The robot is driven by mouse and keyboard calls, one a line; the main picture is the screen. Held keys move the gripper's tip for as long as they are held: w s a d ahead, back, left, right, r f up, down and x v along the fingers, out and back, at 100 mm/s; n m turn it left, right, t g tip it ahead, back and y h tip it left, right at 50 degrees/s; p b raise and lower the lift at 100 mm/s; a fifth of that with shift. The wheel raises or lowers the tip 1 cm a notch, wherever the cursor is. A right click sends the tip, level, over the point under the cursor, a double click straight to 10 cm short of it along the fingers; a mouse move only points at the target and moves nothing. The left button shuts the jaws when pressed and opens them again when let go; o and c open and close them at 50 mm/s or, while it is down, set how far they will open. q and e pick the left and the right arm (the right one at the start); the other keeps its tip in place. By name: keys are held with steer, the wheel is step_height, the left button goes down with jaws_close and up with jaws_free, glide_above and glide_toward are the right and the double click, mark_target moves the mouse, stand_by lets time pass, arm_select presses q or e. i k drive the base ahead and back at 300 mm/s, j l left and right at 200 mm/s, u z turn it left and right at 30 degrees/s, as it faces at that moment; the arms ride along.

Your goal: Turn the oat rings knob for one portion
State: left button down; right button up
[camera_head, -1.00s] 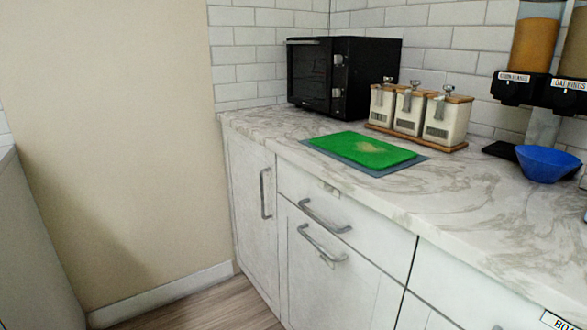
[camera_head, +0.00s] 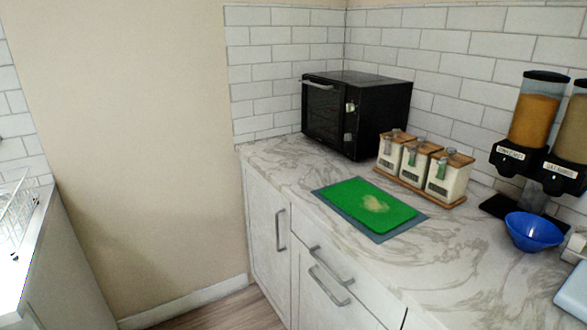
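The oat rings dispenser (camera_head: 573,128) stands at the right edge of the head view, partly cut off. Its black base carries a white label (camera_head: 561,170) that seems to read oat rings; I cannot make out its knob clearly. A second dispenser (camera_head: 535,112) with orange-brown flakes stands just left of it. A blue bowl (camera_head: 533,232) sits on the counter below the dispensers and looks empty. Neither of my grippers is in view.
On the marble counter (camera_head: 455,255) lie a green cutting board (camera_head: 365,204) on a blue-grey mat, three lidded canisters (camera_head: 420,163) on a wooden tray, and a black oven (camera_head: 356,112) in the corner. A white rack (camera_head: 15,215) stands on the left counter. Drawers line the front.

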mark_target(552, 182)
steer(key=z, duration=1.25)
